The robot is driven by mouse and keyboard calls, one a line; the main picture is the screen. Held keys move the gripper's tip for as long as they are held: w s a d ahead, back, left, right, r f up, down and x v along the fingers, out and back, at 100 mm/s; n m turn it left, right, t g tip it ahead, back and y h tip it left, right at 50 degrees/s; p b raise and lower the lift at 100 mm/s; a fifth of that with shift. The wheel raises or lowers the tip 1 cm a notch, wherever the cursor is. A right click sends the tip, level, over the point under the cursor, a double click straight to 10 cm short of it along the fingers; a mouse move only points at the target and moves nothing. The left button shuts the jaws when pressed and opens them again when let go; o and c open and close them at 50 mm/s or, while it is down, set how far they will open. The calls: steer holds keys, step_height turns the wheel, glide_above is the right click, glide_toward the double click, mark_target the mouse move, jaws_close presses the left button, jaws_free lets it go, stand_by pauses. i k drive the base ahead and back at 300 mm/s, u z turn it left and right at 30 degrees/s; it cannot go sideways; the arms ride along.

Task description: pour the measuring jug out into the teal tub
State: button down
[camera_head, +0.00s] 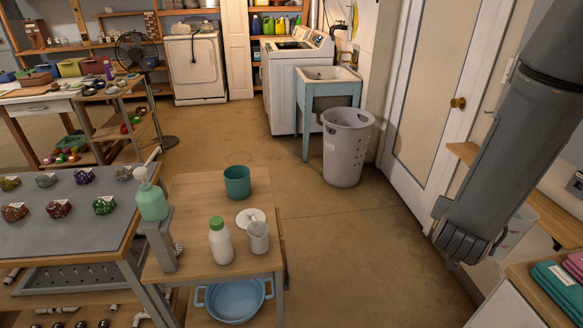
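A teal tub (237,185), shaped like an open round cup, stands upright toward the back of the small wooden table. A pale grey jug (258,239), which looks like the measuring jug, stands upright near the table's front right. Its contents cannot be made out. A white round disc (246,215) lies between the jug and the tub, just behind the jug. A white bottle with a green cap (220,245) stands left of the jug. My arm hangs at the right of the picture, well away from the table; my gripper does not show.
A teal pump bottle (152,203) stands beside the table's left edge, near a grey bracket. A blue basin (217,306) sits on the shelf below. Open floor (345,245) lies right of the table, with a grey laundry basket (345,155) and sink (328,75) beyond.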

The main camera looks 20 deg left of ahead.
mark_target(237, 177)
steer(key=u, duration=0.4)
steer(key=i, duration=0.45)
steer(key=u, duration=1.2)
steer(key=i, duration=0.65)
steer(key=u, duration=0.55)
